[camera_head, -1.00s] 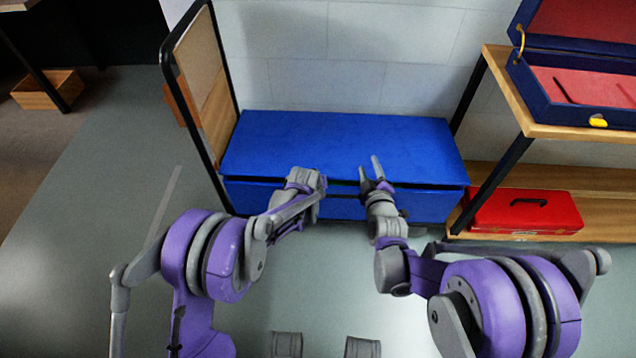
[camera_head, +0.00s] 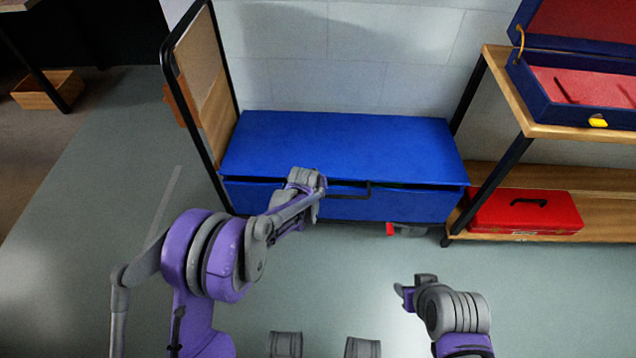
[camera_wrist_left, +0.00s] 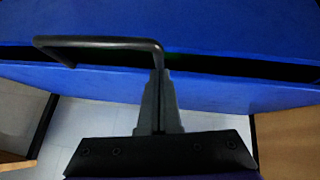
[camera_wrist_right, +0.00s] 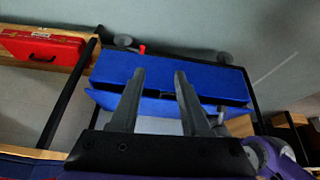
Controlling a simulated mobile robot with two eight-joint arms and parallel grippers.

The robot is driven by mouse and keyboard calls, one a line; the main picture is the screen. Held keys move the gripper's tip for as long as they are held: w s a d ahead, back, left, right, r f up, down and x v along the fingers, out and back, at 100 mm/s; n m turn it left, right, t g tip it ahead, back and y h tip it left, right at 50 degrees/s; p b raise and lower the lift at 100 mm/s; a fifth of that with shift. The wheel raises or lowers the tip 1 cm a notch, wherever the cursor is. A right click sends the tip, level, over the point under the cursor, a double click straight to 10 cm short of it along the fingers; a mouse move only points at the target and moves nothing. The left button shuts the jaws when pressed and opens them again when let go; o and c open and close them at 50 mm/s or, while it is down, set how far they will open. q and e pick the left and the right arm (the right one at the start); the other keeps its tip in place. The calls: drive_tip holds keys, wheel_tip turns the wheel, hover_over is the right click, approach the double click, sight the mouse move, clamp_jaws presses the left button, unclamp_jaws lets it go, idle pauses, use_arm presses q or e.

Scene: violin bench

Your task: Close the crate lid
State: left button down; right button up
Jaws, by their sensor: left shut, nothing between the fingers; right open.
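The blue crate (camera_head: 400,207) stands against the wall with its flat blue lid (camera_head: 340,145) lying over it. A thin dark gap shows between the lid's front edge and the front wall, also in the left wrist view. A black bar handle (camera_wrist_left: 100,42) sits at the front edge. My left gripper (camera_head: 318,183) is at this edge, left of centre. Its fingers are shut and empty at the right end of the handle; whether they touch it I cannot tell. My right gripper (camera_head: 404,296) is open and empty, away from the crate at the lower right.
A black-framed panel (camera_head: 205,85) stands at the crate's left. A wooden shelf unit (camera_head: 590,180) on the right holds a red toolbox (camera_head: 525,212) and an open blue case (camera_head: 580,105). A red-tipped item (camera_head: 405,230) lies by the crate's lower front. The floor in front is mostly clear.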

use_arm(q)
wheel_tip(320, 180, down, 6)
drive_tip(key=s, duration=0.1)
drive_tip(key=shift+s+f, duration=0.2)
drive_tip(key=shift+f, duration=0.05)
use_arm(e)
drive_tip(key=shift+m+g, duration=0.5)
drive_tip(key=shift+m, duration=0.1)
drive_tip(key=s, duration=0.5)
drive_tip(key=shift+d+f, duration=0.3)
drive_tip(key=shift+d, duration=0.1)
use_arm(q)
drive_tip(key=p+v, duration=0.3)
drive_tip(key=v, duration=0.8)
drive_tip(key=shift+r, duration=0.35)
use_arm(e)
wheel_tip(320, 180, up, 2)
drive_tip(key=shift+r, duration=0.15)
use_arm(q)
drive_tip(key=shift+w, duration=0.1)
